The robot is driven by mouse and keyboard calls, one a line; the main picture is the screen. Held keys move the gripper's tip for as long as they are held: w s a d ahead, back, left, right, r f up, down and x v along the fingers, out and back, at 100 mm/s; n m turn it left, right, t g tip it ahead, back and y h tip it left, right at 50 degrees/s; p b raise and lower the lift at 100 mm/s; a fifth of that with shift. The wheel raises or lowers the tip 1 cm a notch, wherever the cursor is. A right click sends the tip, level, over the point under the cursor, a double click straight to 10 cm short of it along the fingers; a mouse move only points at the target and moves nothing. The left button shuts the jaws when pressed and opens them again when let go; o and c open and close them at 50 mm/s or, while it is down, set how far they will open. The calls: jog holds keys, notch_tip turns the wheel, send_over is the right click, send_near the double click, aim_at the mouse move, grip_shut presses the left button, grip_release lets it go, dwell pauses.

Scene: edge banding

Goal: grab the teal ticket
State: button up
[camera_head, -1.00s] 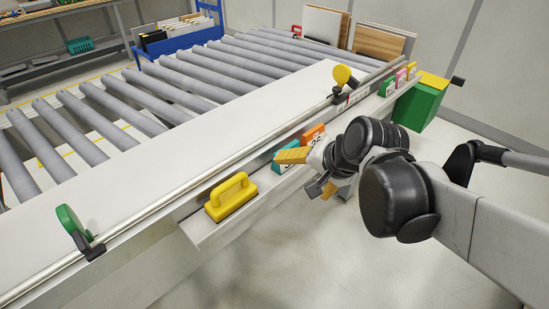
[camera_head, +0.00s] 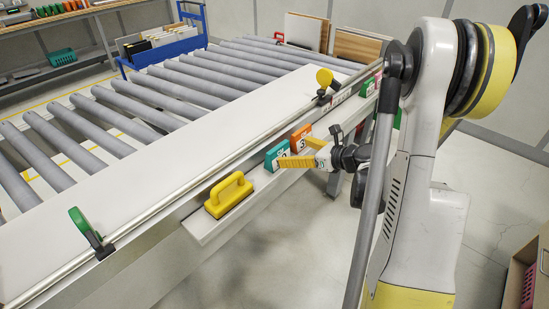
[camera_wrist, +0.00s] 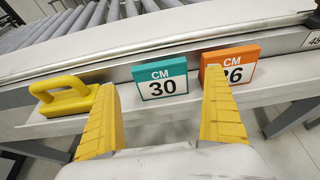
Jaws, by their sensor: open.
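The teal ticket (camera_wrist: 162,79), marked "CM 30", stands upright on the narrow ledge along the table's front side. It also shows in the head view (camera_head: 277,154), just beyond my yellow fingertips. My gripper (camera_wrist: 165,105) is open and empty, with the teal ticket between and ahead of its two yellow fingers. In the head view my gripper (camera_head: 292,162) reaches in from the right at ledge height. An orange ticket (camera_wrist: 230,64), reading "CM" and a number ending in 6, stands right beside the teal one, and my right finger partly covers it.
A yellow handled block (camera_head: 229,194) sits on the ledge (camera_head: 210,231) left of the teal ticket. A metal rail (camera_head: 165,198) runs along the table edge behind the tickets. A green ticket (camera_head: 368,87) stands farther right. Floor in front of the ledge is clear.

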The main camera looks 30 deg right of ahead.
aim_at(280, 148)
jog(key=b+x, duration=0.2)
jog(key=x, duration=0.5)
jog(key=shift+w+a+r, duration=0.1)
jog(key=shift+w+a, duration=0.1)
jog(key=shift+w, duration=0.05)
jog(key=shift+r, duration=0.1)
jog(key=c, duration=0.6)
jog(key=shift+c, duration=0.2)
